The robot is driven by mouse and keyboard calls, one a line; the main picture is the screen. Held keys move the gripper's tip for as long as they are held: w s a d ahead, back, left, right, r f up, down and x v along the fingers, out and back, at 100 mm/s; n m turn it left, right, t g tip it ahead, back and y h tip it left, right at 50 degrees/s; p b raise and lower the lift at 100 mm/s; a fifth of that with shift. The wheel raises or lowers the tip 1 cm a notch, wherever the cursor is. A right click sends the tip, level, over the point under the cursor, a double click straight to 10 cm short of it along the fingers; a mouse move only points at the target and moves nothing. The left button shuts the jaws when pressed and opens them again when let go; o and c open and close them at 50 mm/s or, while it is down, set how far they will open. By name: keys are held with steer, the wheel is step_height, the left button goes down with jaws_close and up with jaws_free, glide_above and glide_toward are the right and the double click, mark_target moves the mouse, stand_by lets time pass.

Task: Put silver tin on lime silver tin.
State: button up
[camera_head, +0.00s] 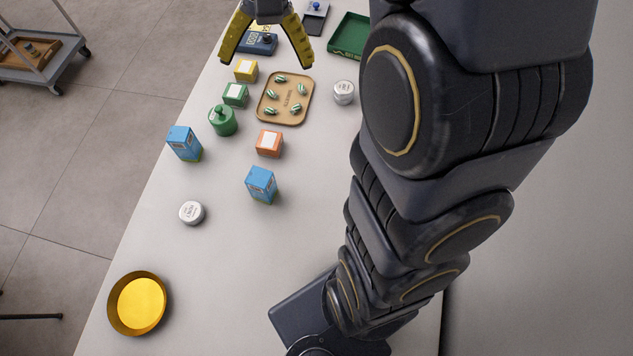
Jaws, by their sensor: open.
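Two small round silver tins stand on the counter. One silver tin (192,212) is on the left, between the blue boxes and the yellow dish, with print on its lid too small to read surely. The other silver tin (343,92) is just right of the tan tray; its print is also too small to read. I cannot tell which is the lime one. My gripper (266,61) is at the top of the view, its yellow fingers spread wide with nothing between them. It is apart from both tins.
A tan tray (263,117) holds several striped sweets. Around it are a blue box (261,186), another blue box (184,144), an orange box (269,143), a green jar (222,121) and a green tray (340,50). A yellow dish (112,310) is at front left. My arm covers the right side.

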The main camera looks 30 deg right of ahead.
steer(key=s+a+n+h, duration=0.1)
steer(key=s+a+n, duration=0.1)
steer(key=s, duration=0.7)
steer(key=s+a+f+n+h, duration=0.1)
steer(key=s+n, duration=0.3)
steer(key=s, duration=0.6)
steer(key=shift+s+a+f+h, duration=0.2)
steer(key=shift+a+f+h, duration=0.1)
steer(key=shift+a, duration=0.55)
